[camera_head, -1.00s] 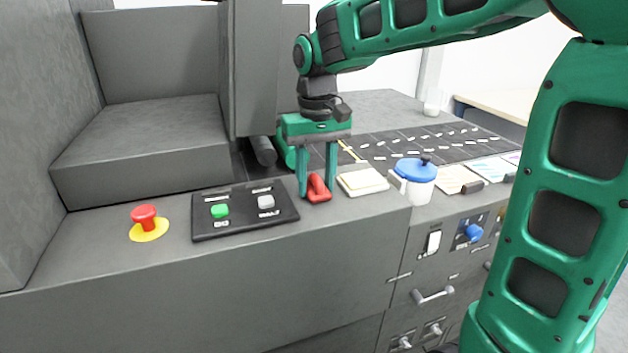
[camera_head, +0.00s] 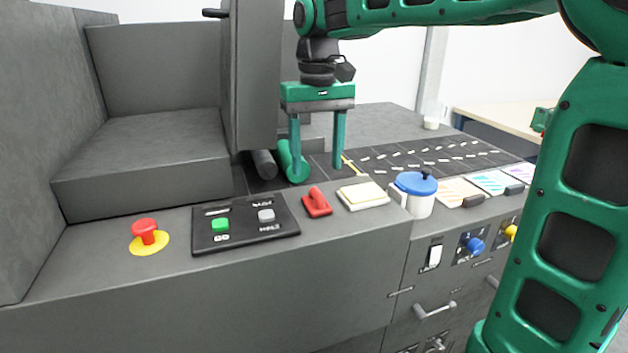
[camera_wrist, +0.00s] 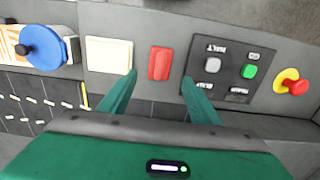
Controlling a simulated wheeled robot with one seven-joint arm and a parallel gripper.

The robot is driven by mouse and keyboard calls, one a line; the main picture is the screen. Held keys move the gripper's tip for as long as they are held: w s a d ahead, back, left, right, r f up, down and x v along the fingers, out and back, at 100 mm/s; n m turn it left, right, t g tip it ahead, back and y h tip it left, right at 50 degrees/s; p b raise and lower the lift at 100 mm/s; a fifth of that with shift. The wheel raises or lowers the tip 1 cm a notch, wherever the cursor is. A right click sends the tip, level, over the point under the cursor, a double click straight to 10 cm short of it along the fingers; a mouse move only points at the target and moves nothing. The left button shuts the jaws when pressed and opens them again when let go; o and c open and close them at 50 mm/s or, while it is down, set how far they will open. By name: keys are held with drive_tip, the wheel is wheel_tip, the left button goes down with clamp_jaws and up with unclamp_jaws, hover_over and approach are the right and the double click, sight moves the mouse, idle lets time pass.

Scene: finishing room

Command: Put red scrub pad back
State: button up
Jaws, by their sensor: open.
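The red scrub pad (camera_head: 317,203) lies on the grey ledge between the black button panel and a pale yellow pad. It has a raised red handle. It also shows in the wrist view (camera_wrist: 160,63), just beyond and between the fingertips. My gripper (camera_head: 317,170) is open and empty, with its fingers pointing down above and behind the scrub pad. In the wrist view my gripper (camera_wrist: 160,82) has its fingers spread apart, with nothing between them.
The pale yellow pad (camera_head: 363,195) and a white pot with blue lid (camera_head: 416,193) stand to the right. The button panel (camera_head: 245,223) and a red stop button (camera_head: 145,229) are to the left. A green roller (camera_head: 293,162) lies behind the fingers.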

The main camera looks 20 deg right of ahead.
sight(317, 190)
drive_tip(key=s+d+f+m, duration=0.1)
drive_tip(key=s+d, duration=0.2)
drive_tip(key=d, duration=0.1)
drive_tip(key=s+d+f+m, duration=0.1)
drive_tip(key=s+d+f, duration=0.1)
drive_tip(key=s+d, duration=0.2)
drive_tip(key=s+d+f+m, duration=0.1)
drive_tip(key=s+d+f, duration=0.1)
drive_tip(key=s+d, duration=0.1)
drive_tip(key=shift+s+d, duration=0.25)
drive_tip(key=shift+d, duration=0.2)
drive_tip(key=s+d+f+m, duration=0.1)
drive_tip(key=s+d+f, duration=0.2)
drive_tip(key=s+f, duration=0.3)
drive_tip(key=s+d+f+m, duration=0.2)
drive_tip(key=s+f, duration=0.4)
drive_tip(key=s, duration=0.3)
drive_tip(key=shift+s+d, duration=0.35)
drive_tip(key=shift+d, duration=0.35)
drive_tip(key=shift+c, duration=0.3)
